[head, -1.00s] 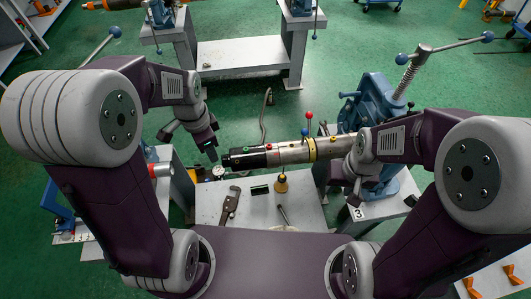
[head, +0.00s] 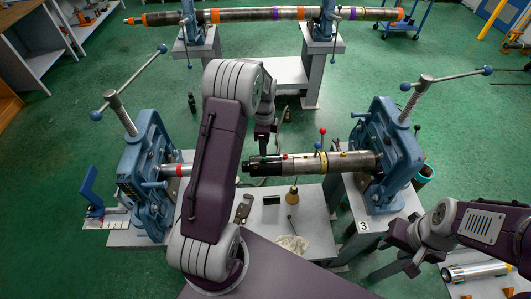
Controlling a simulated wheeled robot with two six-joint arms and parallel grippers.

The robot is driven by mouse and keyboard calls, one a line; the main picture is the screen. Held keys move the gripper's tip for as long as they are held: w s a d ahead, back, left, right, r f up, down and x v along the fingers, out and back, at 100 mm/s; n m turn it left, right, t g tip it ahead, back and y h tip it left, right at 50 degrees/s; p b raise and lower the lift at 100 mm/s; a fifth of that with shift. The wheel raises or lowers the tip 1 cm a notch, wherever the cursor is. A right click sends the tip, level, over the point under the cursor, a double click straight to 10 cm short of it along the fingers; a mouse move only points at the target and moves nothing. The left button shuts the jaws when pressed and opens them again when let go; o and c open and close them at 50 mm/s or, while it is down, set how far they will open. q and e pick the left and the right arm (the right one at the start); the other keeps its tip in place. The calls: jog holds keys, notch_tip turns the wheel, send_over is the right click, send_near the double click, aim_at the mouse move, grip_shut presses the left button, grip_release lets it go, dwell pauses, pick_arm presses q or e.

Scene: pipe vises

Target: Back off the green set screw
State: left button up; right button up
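The pipe tool (head: 300,164) lies level, with its right end in the right blue vise (head: 385,155). It has a black left end, a yellow ring and small coloured screws on top. A tiny green spot, seemingly the green set screw (head: 263,159), shows on the black part. My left gripper (head: 264,151) points down over this part, close to the green spot; whether it touches cannot be told. Its fingers are small and partly merge with the dark tool. My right gripper (head: 399,240) is away from the tool, at lower right, its fingers unclear.
A wrench (head: 243,208), a brass-coloured plumb-like piece (head: 293,192) and a cloth (head: 291,244) are on the low table. A long banded pipe (head: 255,15) spans vises behind. A red-knobbed lever stands behind the tool.

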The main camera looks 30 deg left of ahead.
aim_at(264, 158)
pick_arm(q)
notch_tip(264, 158, down, 6)
jog(key=shift+r+p, duration=0.25)
jog(key=shift+p, duration=0.35)
jog(key=shift+w+f, duration=0.1)
jog(key=shift+f, duration=0.1)
jog(key=shift+r, duration=0.1)
jog(key=c, duration=0.3)
grip_shut()
jog(key=shift+n, duration=0.3)
